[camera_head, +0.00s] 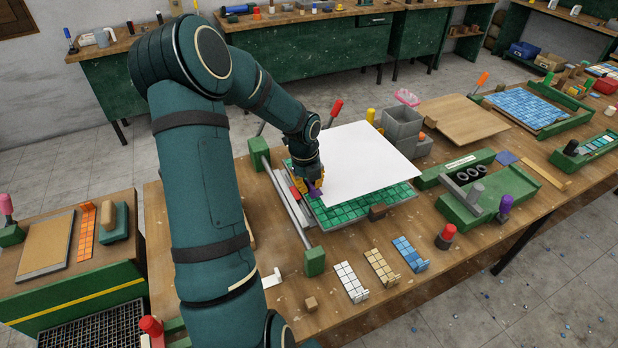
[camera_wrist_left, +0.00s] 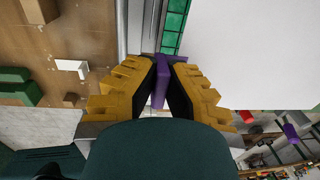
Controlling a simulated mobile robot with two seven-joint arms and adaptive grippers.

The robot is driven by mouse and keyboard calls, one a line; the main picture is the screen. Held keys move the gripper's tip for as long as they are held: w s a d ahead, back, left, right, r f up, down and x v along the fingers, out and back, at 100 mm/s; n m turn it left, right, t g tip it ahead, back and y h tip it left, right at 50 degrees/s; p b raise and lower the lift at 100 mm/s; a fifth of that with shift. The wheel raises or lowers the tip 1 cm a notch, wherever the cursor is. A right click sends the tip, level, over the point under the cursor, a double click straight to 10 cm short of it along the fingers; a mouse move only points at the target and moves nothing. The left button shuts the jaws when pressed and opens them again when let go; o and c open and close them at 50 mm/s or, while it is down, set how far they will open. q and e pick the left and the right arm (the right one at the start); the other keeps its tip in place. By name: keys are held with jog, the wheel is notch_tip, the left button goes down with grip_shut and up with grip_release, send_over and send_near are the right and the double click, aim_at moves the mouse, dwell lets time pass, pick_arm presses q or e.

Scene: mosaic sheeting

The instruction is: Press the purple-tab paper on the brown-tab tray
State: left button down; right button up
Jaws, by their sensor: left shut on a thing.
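The white paper (camera_head: 365,155) lies over, or just above, the tray of green tiles (camera_head: 365,204); I cannot tell whether it touches the tiles. A brown tab (camera_head: 377,212) sits at the tray's near edge. The paper's purple tab (camera_head: 316,193) is at its near left corner. My left gripper (camera_head: 313,184) is shut on this tab at the tray's left side. In the left wrist view, the yellow fingers (camera_wrist_left: 160,88) pinch the purple tab (camera_wrist_left: 162,80), and the white paper (camera_wrist_left: 250,50) spreads to the right. Much of the tray is hidden under the paper. My right gripper is not seen.
A metal rail between green blocks (camera_head: 314,262) runs left of the tray. White (camera_head: 350,281), tan (camera_head: 381,267) and blue (camera_head: 409,253) tile strips lie in front. A red-knobbed tool (camera_head: 446,236) and green fixture (camera_head: 472,206) stand to the right. Grey bins (camera_head: 401,125) stand behind.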

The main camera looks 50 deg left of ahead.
aim_at(310, 212)
pick_arm(q)
jog(key=shift+s+d+r, duration=0.1)
dwell(0.3)
jog(key=shift+f, duration=0.2)
jog(key=shift+f+b, duration=2.45)
jog(key=shift+f, duration=1.65)
jog(key=c, duration=1.1)
grip_release()
jog(key=shift+o, duration=0.2)
